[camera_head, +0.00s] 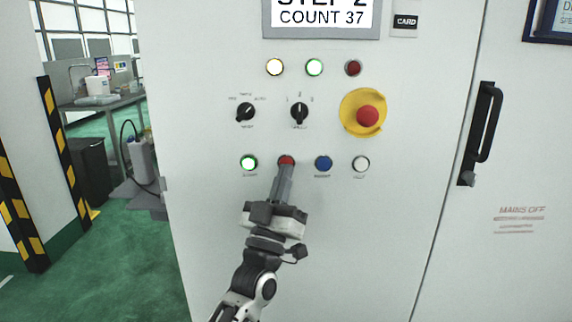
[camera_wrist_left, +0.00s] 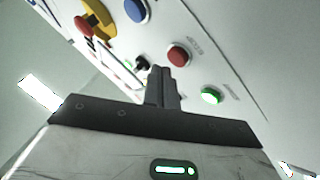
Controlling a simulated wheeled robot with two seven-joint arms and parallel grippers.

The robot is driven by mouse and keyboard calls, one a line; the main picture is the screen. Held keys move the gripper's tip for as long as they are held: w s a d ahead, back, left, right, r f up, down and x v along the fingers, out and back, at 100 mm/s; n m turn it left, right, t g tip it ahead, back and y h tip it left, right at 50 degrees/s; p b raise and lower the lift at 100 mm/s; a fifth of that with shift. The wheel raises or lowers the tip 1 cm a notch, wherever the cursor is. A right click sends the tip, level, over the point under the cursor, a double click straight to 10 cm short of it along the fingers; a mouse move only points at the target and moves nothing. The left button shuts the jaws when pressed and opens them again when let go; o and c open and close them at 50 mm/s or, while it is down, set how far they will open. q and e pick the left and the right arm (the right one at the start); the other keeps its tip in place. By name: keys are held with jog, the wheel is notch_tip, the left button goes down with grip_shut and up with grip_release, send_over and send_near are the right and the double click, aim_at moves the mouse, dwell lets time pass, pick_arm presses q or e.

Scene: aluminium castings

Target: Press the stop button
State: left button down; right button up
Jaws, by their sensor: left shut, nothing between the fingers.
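The small red button (camera_head: 286,160) sits in the lower button row of a light cabinet panel, between a lit green button (camera_head: 249,163) and a blue button (camera_head: 323,163). Its label is hidden behind my gripper. My left gripper (camera_head: 287,168) is shut and empty, its fingertips just below the red button and overlapping its lower edge in the head view. In the left wrist view the shut fingers (camera_wrist_left: 161,72) point at the panel, close beside the red button (camera_wrist_left: 179,55); I cannot tell whether they touch it. My right gripper is out of view.
A red mushroom button on a yellow base (camera_head: 363,113) is up and right. Two black selector knobs (camera_head: 299,113) and a white button (camera_head: 361,164) are nearby. A display (camera_head: 321,17) reads COUNT 37. A black door handle (camera_head: 484,130) projects at right.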

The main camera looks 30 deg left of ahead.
pick_arm(q)
jog(key=shift+w, duration=0.1)
jog(key=shift+w+a, duration=0.25)
jog(key=shift+w, duration=0.05)
jog(key=shift+w+a, duration=0.1)
jog(key=shift+w, duration=0.05)
dwell(0.6)
jog(key=shift+w+a, duration=0.1)
jog(key=shift+w, duration=0.1)
dwell(0.6)
jog(key=shift+s+d, duration=0.45)
jog(key=shift+s, duration=0.25)
